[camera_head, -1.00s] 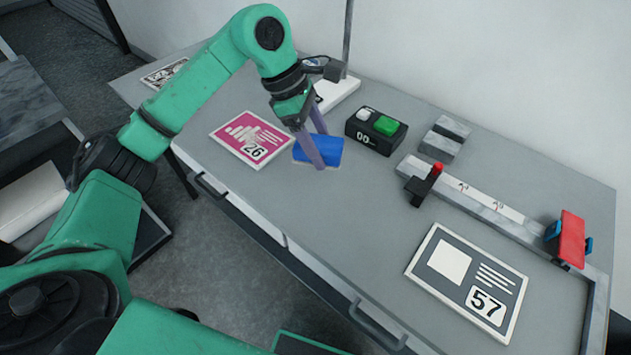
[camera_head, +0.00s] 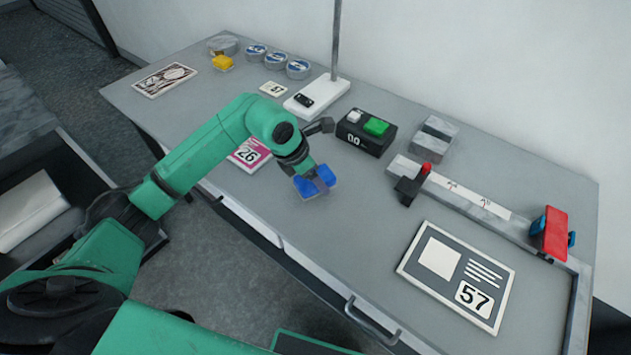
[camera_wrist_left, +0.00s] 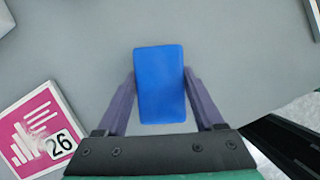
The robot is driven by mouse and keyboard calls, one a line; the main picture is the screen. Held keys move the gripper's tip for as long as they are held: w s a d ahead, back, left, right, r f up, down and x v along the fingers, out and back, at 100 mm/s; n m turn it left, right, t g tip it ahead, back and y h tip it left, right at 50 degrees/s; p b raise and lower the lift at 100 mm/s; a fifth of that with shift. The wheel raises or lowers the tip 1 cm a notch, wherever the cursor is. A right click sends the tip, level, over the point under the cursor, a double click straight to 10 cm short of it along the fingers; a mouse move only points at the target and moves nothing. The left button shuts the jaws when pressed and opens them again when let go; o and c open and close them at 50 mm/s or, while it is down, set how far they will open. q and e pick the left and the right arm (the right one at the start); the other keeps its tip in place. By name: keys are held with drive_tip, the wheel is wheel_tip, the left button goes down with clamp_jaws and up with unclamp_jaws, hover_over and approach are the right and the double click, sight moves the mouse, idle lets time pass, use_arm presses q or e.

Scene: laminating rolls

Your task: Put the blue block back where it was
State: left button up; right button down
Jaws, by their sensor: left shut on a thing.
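The blue block (camera_head: 311,185) is in my left gripper (camera_head: 313,183), over the front part of the grey table. The left wrist view shows the block (camera_wrist_left: 160,84) as an upright blue rectangle between the two purple-grey fingers (camera_wrist_left: 161,92), one on each long side. The gripper is shut on it. In the head view the block looks tilted and seems lifted off the table top, though the exact gap is hard to tell. My right gripper does not show.
The pink card 26 (camera_head: 250,154) lies left of the block, partly behind my arm. A black box with a green button (camera_head: 366,131) stands behind. The ruler rail (camera_head: 470,196) and the dark card 57 (camera_head: 456,275) lie to the right. Table (camera_head: 340,240) in front is clear.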

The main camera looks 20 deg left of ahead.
use_arm(q)
wheel_tip(320, 180, down, 3)
drive_tip(key=shift+r, duration=0.15)
drive_tip(key=o, duration=1.2)
drive_tip(key=shift+a+r, duration=0.15)
drive_tip(key=shift+r, duration=0.2)
drive_tip(key=b+v, duration=0.1)
drive_tip(key=v, duration=1)
drive_tip(key=shift+s+r, duration=0.1)
